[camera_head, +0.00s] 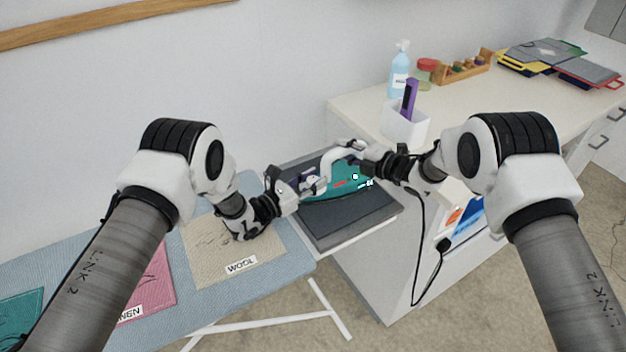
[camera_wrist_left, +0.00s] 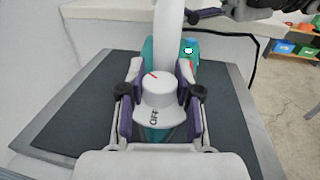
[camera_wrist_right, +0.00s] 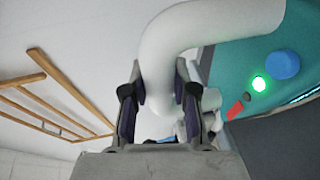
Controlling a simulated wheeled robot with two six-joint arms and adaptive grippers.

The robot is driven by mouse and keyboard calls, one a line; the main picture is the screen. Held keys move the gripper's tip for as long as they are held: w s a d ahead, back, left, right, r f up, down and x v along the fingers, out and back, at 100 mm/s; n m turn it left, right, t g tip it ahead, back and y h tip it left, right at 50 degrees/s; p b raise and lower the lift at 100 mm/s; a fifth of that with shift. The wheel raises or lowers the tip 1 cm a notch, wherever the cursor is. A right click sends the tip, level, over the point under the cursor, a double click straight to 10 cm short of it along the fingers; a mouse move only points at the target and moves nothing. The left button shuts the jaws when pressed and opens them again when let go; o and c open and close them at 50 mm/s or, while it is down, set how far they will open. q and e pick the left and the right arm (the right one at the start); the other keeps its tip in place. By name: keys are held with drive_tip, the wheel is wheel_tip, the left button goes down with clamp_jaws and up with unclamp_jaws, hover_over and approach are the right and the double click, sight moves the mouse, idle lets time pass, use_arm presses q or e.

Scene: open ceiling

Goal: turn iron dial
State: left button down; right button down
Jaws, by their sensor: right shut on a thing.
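The teal iron (camera_head: 345,178) rests on a dark pad, its green light lit. Whether the pads touch the dial is unclear. My right gripper (camera_head: 352,152) is shut on the iron's white handle (camera_wrist_right: 165,60), its fingers on either side of the handle's curve. The fingertips are small in the head view.
The dark pad (camera_head: 340,222) lies at the end of the blue ironing board (camera_head: 215,290), beside a wool cloth (camera_head: 245,252). A counter (camera_head: 455,100) behind holds a spray bottle (camera_head: 398,75) and a white holder (camera_head: 404,126). A black cord (camera_head: 422,235) hangs at right.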

use_arm(q)
drive_tip(key=shift+m+g+h, duration=1.4)
drive_tip(key=shift+m+g, duration=0.1)
drive_tip(key=shift+g, duration=0.4)
drive_tip(key=shift+d, duration=0.1)
drive_tip(key=c, duration=0.8)
unclamp_jaws()
drive_tip(key=shift+o, duration=0.2)
drive_tip(key=v, duration=1.2)
